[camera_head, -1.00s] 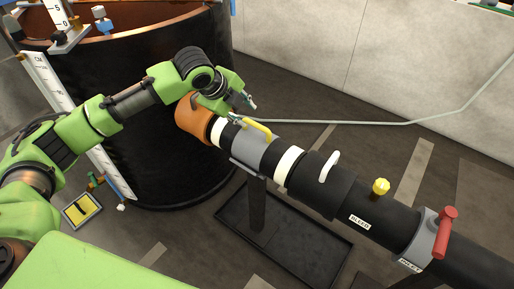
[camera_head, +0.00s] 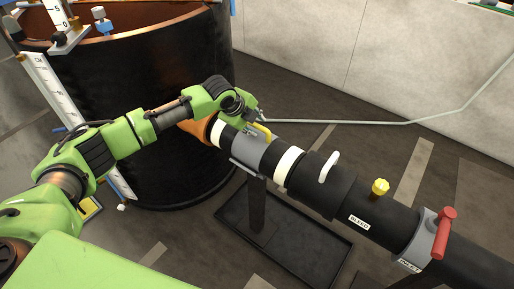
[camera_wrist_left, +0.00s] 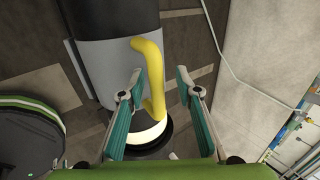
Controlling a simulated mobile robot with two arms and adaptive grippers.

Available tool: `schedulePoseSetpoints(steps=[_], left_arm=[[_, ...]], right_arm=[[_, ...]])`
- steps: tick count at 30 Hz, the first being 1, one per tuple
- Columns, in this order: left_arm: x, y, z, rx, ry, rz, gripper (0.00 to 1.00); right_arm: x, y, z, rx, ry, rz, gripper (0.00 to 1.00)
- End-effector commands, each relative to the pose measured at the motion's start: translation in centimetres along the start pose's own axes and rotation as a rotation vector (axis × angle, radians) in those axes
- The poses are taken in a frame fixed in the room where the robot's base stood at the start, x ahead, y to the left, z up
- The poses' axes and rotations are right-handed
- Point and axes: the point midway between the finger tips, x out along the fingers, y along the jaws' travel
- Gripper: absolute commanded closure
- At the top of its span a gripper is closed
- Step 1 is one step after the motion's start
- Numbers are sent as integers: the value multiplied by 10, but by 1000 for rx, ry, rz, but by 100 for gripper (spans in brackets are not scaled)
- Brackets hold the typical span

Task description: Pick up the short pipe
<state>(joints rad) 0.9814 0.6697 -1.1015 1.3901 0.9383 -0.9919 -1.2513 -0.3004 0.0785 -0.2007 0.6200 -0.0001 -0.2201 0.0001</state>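A short grey pipe section with a yellow handle (camera_head: 262,131) sits in line with the black pipe run, a white ring at each side of it. Its grey body (camera_head: 249,150) shows below the handle, and it also shows in the left wrist view (camera_wrist_left: 108,62). My left gripper (camera_head: 257,120) is just above the handle and covers part of it. My right gripper is in neither view.
A large black tank (camera_head: 150,110) with a copper rim stands behind my left arm. A dark tray (camera_head: 300,245) lies below the pipe on the floor. A white handle (camera_head: 329,167), a yellow knob (camera_head: 380,187) and a red lever (camera_head: 446,232) stick up farther along the run.

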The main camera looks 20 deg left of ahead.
Motion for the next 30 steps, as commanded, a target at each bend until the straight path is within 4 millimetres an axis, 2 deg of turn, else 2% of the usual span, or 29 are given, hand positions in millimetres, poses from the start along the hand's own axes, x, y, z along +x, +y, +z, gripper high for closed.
schedulePoseSetpoints(steps=[5, 6, 9, 10, 23, 26, 30], left_arm=[[0, 0, 0, 1, 0, 0, 69], [0, 0, 0, 1, 0, 0, 71], [0, 0, 0, 1, 0, 0, 97], [0, 0, 0, 0, 0, 0, 100], [-4, -6, 0, 1, 0, -10, 100], [-10, -10, 0, 1, 0, -10, 100], [-29, -24, 0, 1, 0, -14, 100]], right_arm=[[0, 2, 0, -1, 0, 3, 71], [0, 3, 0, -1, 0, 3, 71], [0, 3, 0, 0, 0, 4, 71], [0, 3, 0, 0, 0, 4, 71], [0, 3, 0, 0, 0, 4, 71], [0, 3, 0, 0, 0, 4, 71], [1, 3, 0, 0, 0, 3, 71]])
